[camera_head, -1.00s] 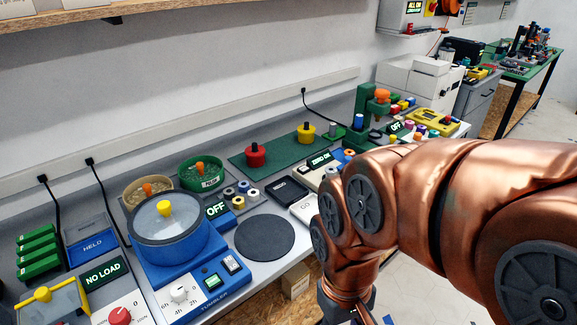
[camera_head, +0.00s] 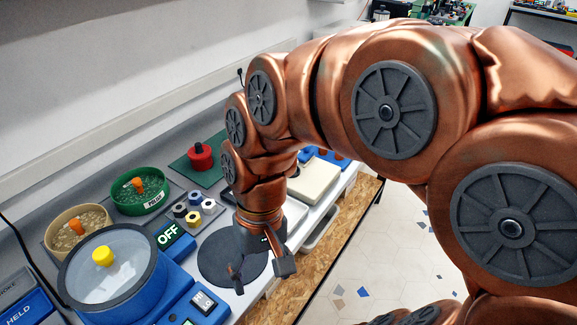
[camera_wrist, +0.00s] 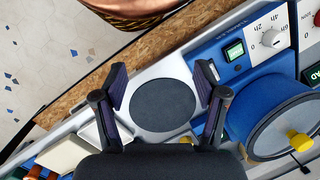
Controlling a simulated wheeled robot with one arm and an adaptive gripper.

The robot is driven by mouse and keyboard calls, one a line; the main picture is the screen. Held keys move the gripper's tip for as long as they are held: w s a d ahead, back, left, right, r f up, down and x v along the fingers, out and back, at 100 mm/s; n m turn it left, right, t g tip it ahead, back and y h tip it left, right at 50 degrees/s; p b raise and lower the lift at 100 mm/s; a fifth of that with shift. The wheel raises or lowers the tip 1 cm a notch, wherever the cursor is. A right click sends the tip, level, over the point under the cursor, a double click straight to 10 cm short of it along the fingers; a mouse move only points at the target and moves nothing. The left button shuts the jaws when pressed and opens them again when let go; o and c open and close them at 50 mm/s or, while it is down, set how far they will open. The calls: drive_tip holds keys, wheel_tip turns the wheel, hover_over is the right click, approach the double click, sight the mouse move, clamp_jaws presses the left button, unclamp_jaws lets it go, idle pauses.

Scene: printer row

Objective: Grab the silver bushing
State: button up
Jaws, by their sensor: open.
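A small holder (camera_head: 212,220) carries several ring-shaped bushings beside the tumbler's OFF display. A pale grey one, which looks like the silver bushing (camera_head: 209,206), sits at its right side; the others look yellow or dark. They are small, so the colours are hard to tell. My gripper (camera_head: 260,273) is open and empty, pointing down over the dark round pad (camera_head: 212,262), in front and to the right of the holder. In the wrist view my open fingers (camera_wrist: 162,85) straddle the pad. The holder is mostly hidden behind the gripper body there.
The blue tumbler (camera_head: 142,296) with its clear lid and yellow knob (camera_head: 103,256) stands left of the pad. A green bowl (camera_head: 138,195) and a tan bowl (camera_head: 78,229) stand behind. A red knobbed part (camera_head: 200,157) is at the back. The bench's front edge is close.

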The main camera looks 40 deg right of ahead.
drive_tip(key=w+r+m+y+b, duration=0.3)
drive_tip(key=w+m+y, duration=0.15)
drive_tip(key=w, duration=0.75)
drive_tip(key=w+d+m+t+y+b, duration=0.25)
drive_tip(key=w+d+m, duration=0.35)
drive_tip(key=w, duration=0.3)
drive_tip(key=w+d+f+m+t+b, duration=0.1)
drive_tip(key=d+m, duration=0.3)
drive_tip(key=d, duration=0.5)
drive_tip(key=w+d+f+m+t+y+b, duration=0.1)
drive_tip(key=w+d+f+m+t, duration=0.1)
drive_tip(key=d, duration=0.7)
drive_tip(key=w+d+f+m+t+y+b, duration=0.1)
drive_tip(key=d+f+m+t, duration=0.2)
drive_tip(key=d+m, duration=0.3)
drive_tip(key=shift+w+d+f+t, duration=0.15)
drive_tip(key=shift+d+f, duration=0.15)
drive_tip(key=shift+d, duration=0.3)
drive_tip(key=shift+w+d+f+t, duration=0.1)
drive_tip(key=shift+d+f, duration=0.15)
drive_tip(key=shift+d, duration=0.35)
drive_tip(key=shift+w+d+f+t, duration=0.15)
drive_tip(key=shift+d+f, duration=0.15)
drive_tip(key=shift+d, duration=0.3)
drive_tip(key=shift+s+f+x, duration=0.15)
drive_tip(key=shift+x, duration=1.8)
drive_tip(key=shift+s+f+x, duration=0.15)
drive_tip(key=shift+x, duration=1.85)
drive_tip(key=shift+y, duration=0.3)
drive_tip(key=c, duration=1.3)
